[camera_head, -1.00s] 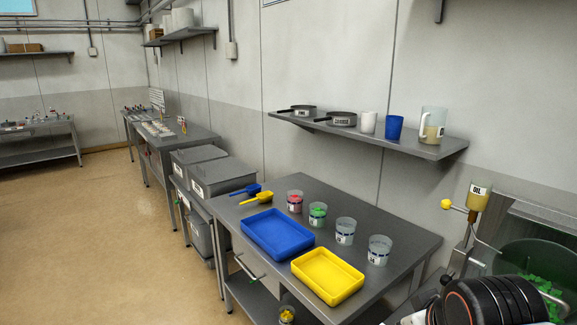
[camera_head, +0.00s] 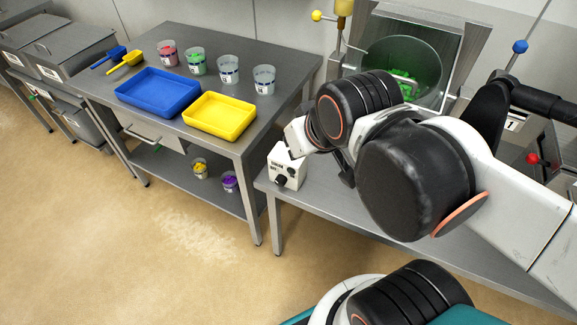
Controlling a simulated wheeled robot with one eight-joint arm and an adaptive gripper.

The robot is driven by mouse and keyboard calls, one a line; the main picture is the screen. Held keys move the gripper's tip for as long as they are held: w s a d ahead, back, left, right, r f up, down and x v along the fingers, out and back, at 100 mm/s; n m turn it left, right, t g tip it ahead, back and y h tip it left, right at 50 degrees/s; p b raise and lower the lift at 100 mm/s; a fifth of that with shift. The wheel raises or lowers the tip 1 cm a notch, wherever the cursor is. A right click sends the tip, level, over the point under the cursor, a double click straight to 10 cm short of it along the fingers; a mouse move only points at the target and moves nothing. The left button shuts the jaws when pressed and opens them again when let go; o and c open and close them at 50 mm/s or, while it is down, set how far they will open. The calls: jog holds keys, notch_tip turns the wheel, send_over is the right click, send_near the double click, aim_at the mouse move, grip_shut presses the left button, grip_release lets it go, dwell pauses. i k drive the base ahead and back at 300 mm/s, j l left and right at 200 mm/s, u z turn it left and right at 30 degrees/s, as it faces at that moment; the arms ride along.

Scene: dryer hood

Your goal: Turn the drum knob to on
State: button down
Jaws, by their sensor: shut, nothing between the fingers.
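A white control box (camera_head: 290,166) stands at the left front corner of the right-hand steel table. A black knob (camera_head: 280,181) sits low on its front face, with dark marks above it too small to read. My arm's white wrist end shows just above and right of the box. I cannot make out my gripper's fingers behind the arm links, nor any contact with the knob. The drum (camera_head: 408,62), a green-grey open bowl with green pieces (camera_head: 404,84) inside, is behind the arm in a metal hood.
A steel table (camera_head: 235,60) on the left holds a blue tray (camera_head: 158,93), a yellow tray (camera_head: 219,117), scoops and several cups. A yellow-knobbed lever (camera_head: 317,16), a blue-knobbed lever (camera_head: 520,46) and a red knob (camera_head: 532,158) surround the hood.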

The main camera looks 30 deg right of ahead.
aim_at(280, 179)
jog(key=k+j+z, duration=0.4)
jog(key=j, duration=0.4)
jog(key=k+j+z, duration=0.35)
jog(key=k+j, duration=0.15)
jog(key=j, duration=0.2)
jog(key=k+j+z, duration=0.4)
jog(key=k+j, duration=0.15)
